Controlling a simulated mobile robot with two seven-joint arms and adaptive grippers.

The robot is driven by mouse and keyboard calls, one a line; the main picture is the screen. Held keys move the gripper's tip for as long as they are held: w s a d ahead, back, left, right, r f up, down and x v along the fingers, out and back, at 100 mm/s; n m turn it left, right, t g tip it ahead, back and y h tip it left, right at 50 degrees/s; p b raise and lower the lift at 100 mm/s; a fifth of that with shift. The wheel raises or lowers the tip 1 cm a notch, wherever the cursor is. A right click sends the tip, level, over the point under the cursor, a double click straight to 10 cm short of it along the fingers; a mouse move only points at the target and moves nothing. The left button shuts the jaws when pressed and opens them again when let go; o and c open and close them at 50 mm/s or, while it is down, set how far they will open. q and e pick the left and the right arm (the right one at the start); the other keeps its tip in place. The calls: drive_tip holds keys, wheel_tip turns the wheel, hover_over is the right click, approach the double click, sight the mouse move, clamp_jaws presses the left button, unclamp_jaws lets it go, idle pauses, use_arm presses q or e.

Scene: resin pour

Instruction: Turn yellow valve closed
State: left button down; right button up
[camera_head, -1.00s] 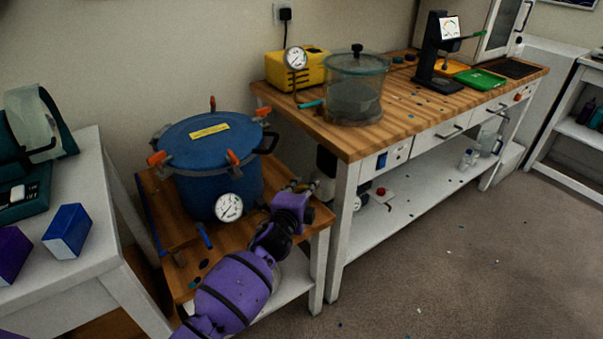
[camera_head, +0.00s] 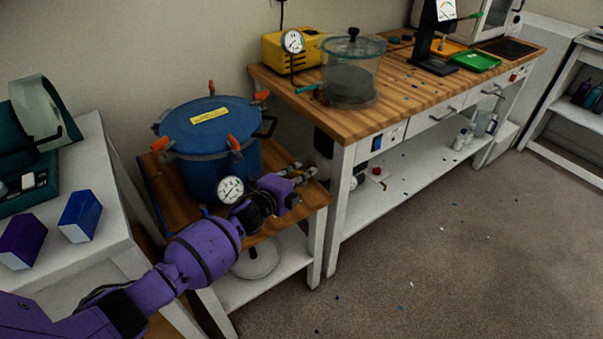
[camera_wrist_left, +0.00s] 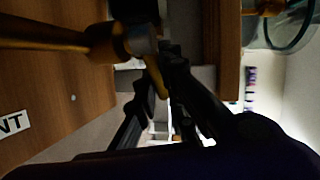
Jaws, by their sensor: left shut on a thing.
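The yellow valve lever (camera_wrist_left: 157,80) shows in the left wrist view, beside a metal fitting on a brass pipe (camera_wrist_left: 50,35). My left gripper (camera_wrist_left: 160,92) is shut on this lever, with its dark fingers on either side. In the head view my left gripper (camera_head: 298,173) is at the right side of the small wooden-topped stand, to the right of the blue pressure pot (camera_head: 212,165) and its gauge (camera_head: 231,190). The valve is too small and too covered there to make out its angle. My right gripper is not in view.
A wooden workbench (camera_head: 420,95) stands close on the right, with a glass chamber (camera_head: 352,75) and a yellow pump (camera_head: 280,50). A white table (camera_head: 95,215) with two boxes is at the left.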

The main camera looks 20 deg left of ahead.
use_arm(q)
drive_tip(key=c, duration=2.1)
unclamp_jaws()
drive_tip(key=v, duration=1.2)
